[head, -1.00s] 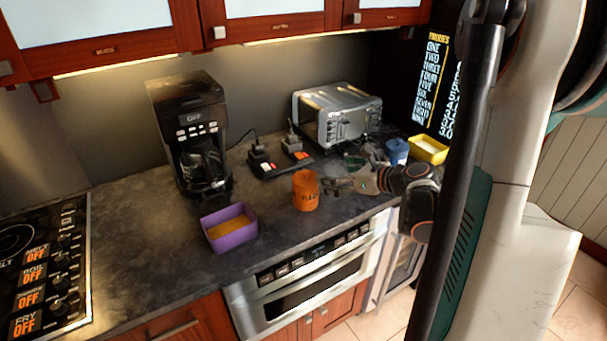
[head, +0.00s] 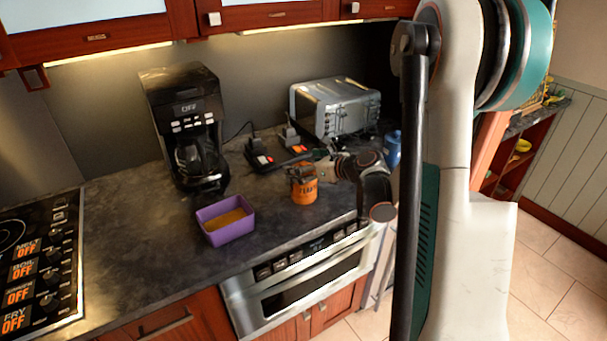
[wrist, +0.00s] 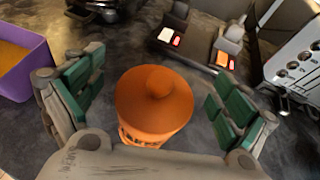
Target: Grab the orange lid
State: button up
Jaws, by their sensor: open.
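The orange lid (wrist: 155,98) is round with a small knob and sits on top of an orange jar (head: 304,194) with dark lettering, upright on the counter. In the wrist view the lid lies between the two green-padded fingers of my gripper (wrist: 152,101), which are spread wide with gaps on both sides. In the head view my gripper (head: 305,174) is at the jar's top and covers most of the lid. The jar's lower part is largely hidden under the lid in the wrist view.
A purple bin (head: 226,220) stands left of the jar, with a coffee maker (head: 185,130) behind it. A black device with coloured switches (head: 262,158) and a toaster oven (head: 335,108) stand behind the jar. A blue container (head: 392,149) is to the right. The counter's left middle is clear.

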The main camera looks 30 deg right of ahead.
jog(key=shift+w, duration=0.15)
jog(key=shift+c, duration=0.6)
jog(key=c, duration=1.1)
jog(key=shift+o, duration=0.2)
